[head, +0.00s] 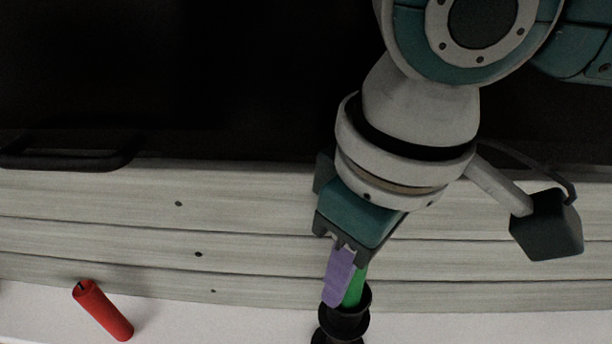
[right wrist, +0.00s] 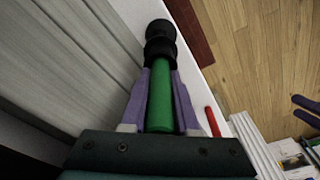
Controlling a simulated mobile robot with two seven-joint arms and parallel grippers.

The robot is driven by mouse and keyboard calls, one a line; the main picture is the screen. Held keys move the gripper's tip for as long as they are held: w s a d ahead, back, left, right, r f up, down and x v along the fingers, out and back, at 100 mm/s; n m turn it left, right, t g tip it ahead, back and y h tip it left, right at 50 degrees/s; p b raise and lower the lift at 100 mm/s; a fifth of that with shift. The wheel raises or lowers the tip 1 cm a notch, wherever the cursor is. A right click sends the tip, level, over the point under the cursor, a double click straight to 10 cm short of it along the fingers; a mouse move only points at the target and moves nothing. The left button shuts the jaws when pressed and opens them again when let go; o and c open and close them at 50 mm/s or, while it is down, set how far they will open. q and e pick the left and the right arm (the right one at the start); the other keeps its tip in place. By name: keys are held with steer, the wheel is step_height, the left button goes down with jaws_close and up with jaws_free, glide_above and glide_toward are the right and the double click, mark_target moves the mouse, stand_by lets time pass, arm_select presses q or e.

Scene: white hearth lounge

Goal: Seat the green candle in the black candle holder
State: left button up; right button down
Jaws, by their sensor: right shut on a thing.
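The green candle (head: 354,287) is held by my right gripper (head: 341,280), whose purple fingers are shut on it. It also shows in the right wrist view (right wrist: 161,95), lying between both fingers (right wrist: 161,100). The candle's far end meets the top cup of the black candle holder (head: 342,328); that end is hidden at the rim, so I cannot tell how deep it sits. The holder also shows at the top of the right wrist view (right wrist: 160,38). My left gripper (right wrist: 303,110) shows at the right edge of that view, its purple fingers apart, empty and away from the candle.
A red candle (head: 103,310) lies tilted in the picture on the white ledge (head: 210,322), left of the holder. It shows in the right wrist view (right wrist: 213,122) too. Pale boards and a black panel with a dark handle (head: 70,158) adjoin the ledge.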

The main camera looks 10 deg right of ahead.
steer(key=shift+d+f, duration=0.25)
steer(key=shift+f, duration=0.45)
steer(key=c, duration=0.9)
jaws_free()
steer(key=shift+o, duration=1.1)
steer(key=shift+r, duration=0.3)
steer(key=r, duration=0.4)
steer(key=r+b, duration=0.1)
steer(key=r, duration=0.3)
steer(key=s+r+b, duration=0.1)
steer(key=r, duration=0.3)
steer(key=shift+s+d+r, duration=0.1)
steer(key=shift+d+r, duration=0.1)
steer(key=s+a+f+t+y, duration=0.2)
steer(key=s+a+f+y, duration=0.15)
steer(key=a+f, duration=0.3)
steer(key=s+d+f+m+h, duration=0.2)
steer(key=s+d+f, duration=0.1)
steer(key=d+f, duration=0.2)
steer(key=s+d+f+m+h, duration=0.2)
steer(key=s+d+f+m, duration=0.1)
steer(key=d, duration=0.7)
steer(key=shift+s+d+f, duration=0.15)
steer(key=shift+s+f, duration=0.65)
steer(key=shift+f, duration=0.1)
